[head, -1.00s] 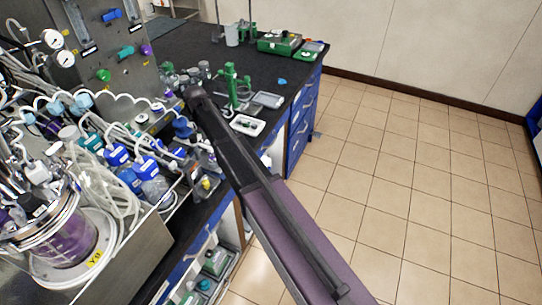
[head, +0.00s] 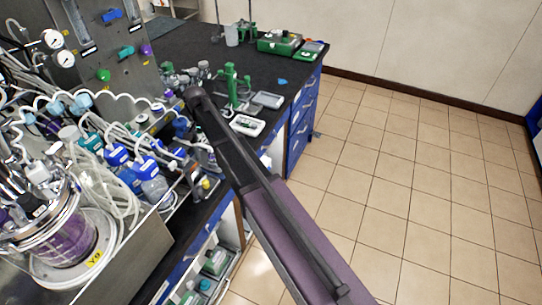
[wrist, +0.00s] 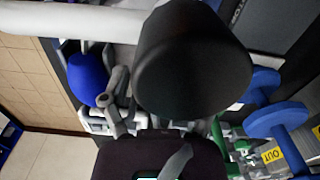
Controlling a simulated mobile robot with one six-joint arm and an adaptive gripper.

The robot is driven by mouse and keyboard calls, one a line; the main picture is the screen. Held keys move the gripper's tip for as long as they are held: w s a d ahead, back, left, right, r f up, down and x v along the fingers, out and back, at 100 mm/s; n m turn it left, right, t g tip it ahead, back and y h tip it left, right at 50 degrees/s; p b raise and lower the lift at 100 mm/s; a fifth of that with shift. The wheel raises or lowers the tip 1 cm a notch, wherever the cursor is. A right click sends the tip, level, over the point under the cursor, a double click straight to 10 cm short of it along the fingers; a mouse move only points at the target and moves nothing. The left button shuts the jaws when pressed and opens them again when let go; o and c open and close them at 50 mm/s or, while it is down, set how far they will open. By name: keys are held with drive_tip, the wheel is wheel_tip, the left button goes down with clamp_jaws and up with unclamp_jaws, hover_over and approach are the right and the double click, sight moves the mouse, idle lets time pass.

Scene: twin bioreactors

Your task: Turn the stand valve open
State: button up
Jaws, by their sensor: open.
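In the wrist view a blue rounded knob (wrist: 90,73) is at the left, close to grey metal finger-like parts that appear to be my gripper (wrist: 120,98). My gripper is open, with nothing seen between its jaws. My dark wrist parts cover the middle of that view and hide much of the jaws. Blue handles (wrist: 277,118) stand at the right, by a yellow label reading OUT. I cannot tell for certain which blue part is the stand valve. In the head view my forearm reaches over the bench edge, and my gripper cannot be made out there.
The black bench (head: 180,42) carries a green stand (head: 233,83), a white tray (head: 247,125) and green cases (head: 280,43). A purple-filled vessel (head: 68,240) and looped tubing crowd the left. Blue-capped bottles (head: 150,178) stand near my arm. The tiled floor (head: 420,180) at right is clear.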

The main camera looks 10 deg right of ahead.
sight(205, 140)
drive_tip(key=m, duration=0.5)
wheel_tip(205, 140, up, 14)
drive_tip(key=p, duration=1.4)
drive_tip(key=s+d+f+n+b, duration=0.3)
drive_tip(key=s+d+n, duration=0.1)
drive_tip(key=s+d, duration=0.6)
drive_tip(key=s+d+f+n+b, duration=0.3)
drive_tip(key=s+d+n, duration=0.1)
drive_tip(key=s+d, duration=0.6)
drive_tip(key=shift+s+d+f+n+b, duration=0.25)
drive_tip(key=shift+s+f+n+b, duration=0.05)
drive_tip(key=shift+s, duration=0.1)
drive_tip(key=shift+n, duration=0.8)
drive_tip(key=shift+s+d, duration=0.4)
drive_tip(key=shift+s, duration=0.4)
drive_tip(key=shift+s+d, duration=0.45)
drive_tip(key=shift+s, duration=0.3)
drive_tip(key=shift+s+d, duration=0.4)
drive_tip(key=shift+s, duration=0.4)
